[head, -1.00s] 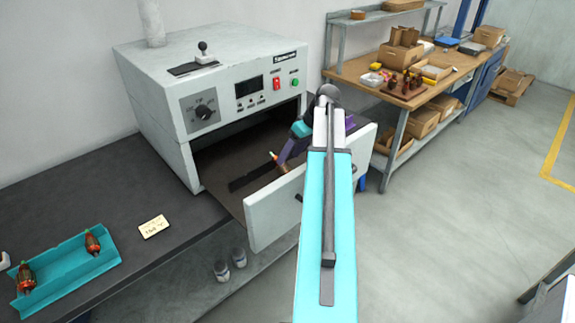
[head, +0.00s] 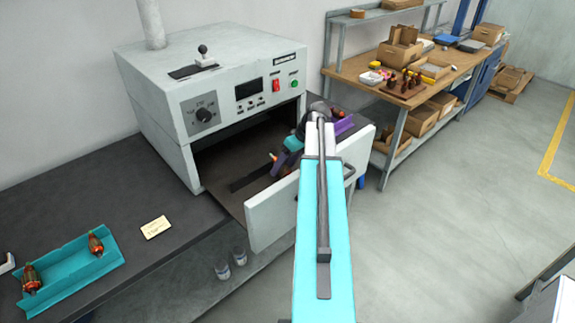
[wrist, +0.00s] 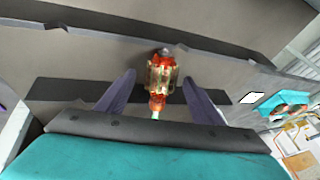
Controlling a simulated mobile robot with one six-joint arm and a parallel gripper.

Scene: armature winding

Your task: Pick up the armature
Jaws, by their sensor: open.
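The armature (wrist: 161,76), with copper-coloured windings and a metal shaft, shows in the wrist view between the two fingers of my gripper (wrist: 158,92). The fingers are apart, with a gap visible on each side of the armature. In the head view my gripper (head: 276,164) reaches over the lowered oven door into the oven mouth. There only a small orange and light tip of the armature (head: 272,157) shows beside the fingers; the rest is hidden by my gripper and arm.
The oven (head: 215,95) stands open, its door (head: 270,225) in front of the cavity. Two more armatures lie on a teal tray (head: 72,277) at the lower left, near a yellow note (head: 155,228). Two small jars (head: 240,256) stand below the door. A cluttered workbench (head: 345,68) stands behind.

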